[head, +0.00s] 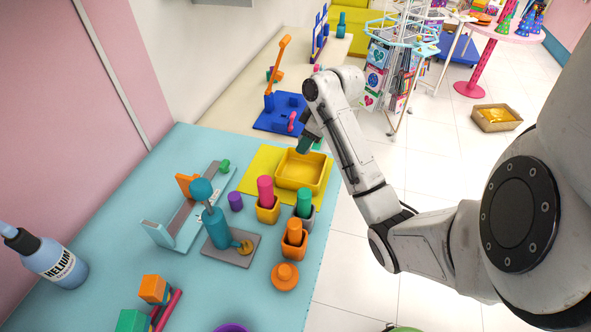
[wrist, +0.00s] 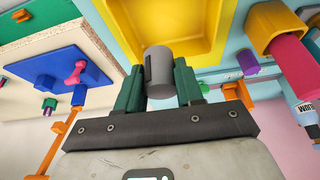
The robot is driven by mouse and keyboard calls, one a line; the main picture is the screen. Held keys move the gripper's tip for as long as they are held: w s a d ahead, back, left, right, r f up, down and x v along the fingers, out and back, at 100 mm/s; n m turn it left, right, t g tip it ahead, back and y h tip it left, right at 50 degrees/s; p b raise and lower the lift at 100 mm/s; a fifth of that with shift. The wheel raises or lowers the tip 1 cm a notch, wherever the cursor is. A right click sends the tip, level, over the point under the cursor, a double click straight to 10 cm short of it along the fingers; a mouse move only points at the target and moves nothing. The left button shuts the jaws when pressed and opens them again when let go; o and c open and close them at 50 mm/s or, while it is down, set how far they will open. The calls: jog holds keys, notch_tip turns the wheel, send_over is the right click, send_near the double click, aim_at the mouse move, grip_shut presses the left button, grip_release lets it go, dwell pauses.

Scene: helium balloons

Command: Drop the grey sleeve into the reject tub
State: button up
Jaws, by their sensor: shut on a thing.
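The grey sleeve (wrist: 159,66) sits between the two green fingers of my gripper (wrist: 158,82) in the wrist view. It has a dark slot along its side. My gripper, also in the head view (head: 304,145), is shut on it. The yellow square tub, which I take as the reject tub (head: 298,185), stands on a yellow mat at the far right of the blue table. My gripper is over its back edge. In the wrist view the tub (wrist: 208,58) lies just beyond the sleeve and its visible floor looks bare. The sleeve cannot be made out in the head view.
Yellow, grey and orange holders with pink (head: 265,189), green (head: 304,203) and orange (head: 294,231) cylinders stand in front of the tub. A teal press (head: 217,228) and a purple cylinder (head: 235,201) are to the left. A blue board (head: 280,112) lies behind.

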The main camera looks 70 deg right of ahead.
jog(key=b, duration=0.5)
send_over(305, 171)
jog(key=shift+f, duration=2.85)
jog(key=o, duration=1.1)
jog(key=shift+p+v, duration=2.1)
jog(key=shift+v, duration=3.35)
